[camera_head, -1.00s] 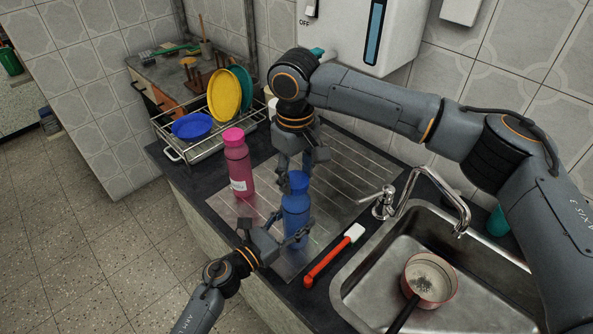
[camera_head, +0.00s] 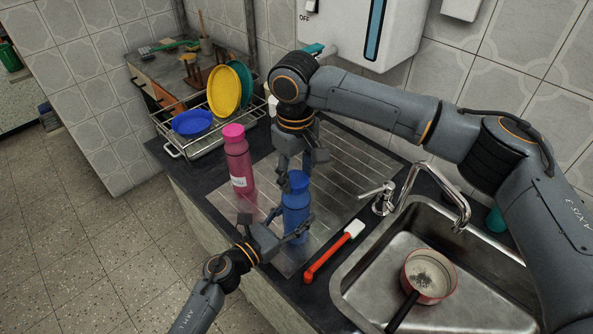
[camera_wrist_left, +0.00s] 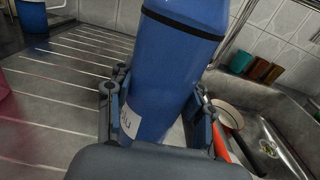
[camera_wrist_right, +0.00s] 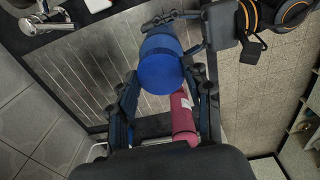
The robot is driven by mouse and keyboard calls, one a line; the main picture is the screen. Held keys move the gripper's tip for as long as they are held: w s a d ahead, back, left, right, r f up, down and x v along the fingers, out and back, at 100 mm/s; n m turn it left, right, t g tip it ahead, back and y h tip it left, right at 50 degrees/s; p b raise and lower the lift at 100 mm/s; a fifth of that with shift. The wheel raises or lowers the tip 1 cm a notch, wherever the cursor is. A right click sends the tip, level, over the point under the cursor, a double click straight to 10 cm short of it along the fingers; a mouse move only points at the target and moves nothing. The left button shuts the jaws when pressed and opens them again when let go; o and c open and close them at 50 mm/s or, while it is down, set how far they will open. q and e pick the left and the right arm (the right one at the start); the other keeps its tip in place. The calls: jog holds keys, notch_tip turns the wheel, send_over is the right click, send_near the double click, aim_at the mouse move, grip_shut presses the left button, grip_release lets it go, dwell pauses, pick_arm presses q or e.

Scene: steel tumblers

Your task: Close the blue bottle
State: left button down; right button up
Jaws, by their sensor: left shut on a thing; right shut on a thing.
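The blue bottle (camera_head: 297,212) stands upright on the steel drainboard, with its blue cap (camera_head: 298,181) on top. My left gripper (camera_head: 288,236) is shut around the bottle's body from the front left. In the left wrist view the bottle (camera_wrist_left: 160,75) sits between its fingers, and a dark seam shows below the cap. My right gripper (camera_head: 295,176) comes down from above and is shut on the cap. In the right wrist view the round cap top (camera_wrist_right: 160,64) lies between its fingers. Whether the cap is fully seated cannot be told.
A pink bottle (camera_head: 238,168) stands left of the blue one. A red and white brush (camera_head: 334,251) lies to the right, beside the sink (camera_head: 462,292) with a pot (camera_head: 430,275) in it. A dish rack (camera_head: 176,153) with plates stands behind left.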

jog(key=m, duration=0.8)
jog(key=shift+a, duration=0.1)
jog(key=m, duration=0.6)
jog(key=shift+m, duration=0.4)
jog(key=m, duration=0.6)
jog(key=shift+m, duration=0.3)
jog(key=m, duration=0.7)
jog(key=shift+w+m, duration=0.1)
jog(key=shift+m, duration=0.2)
jog(key=o, duration=0.7)
jog(key=shift+o, duration=0.2)
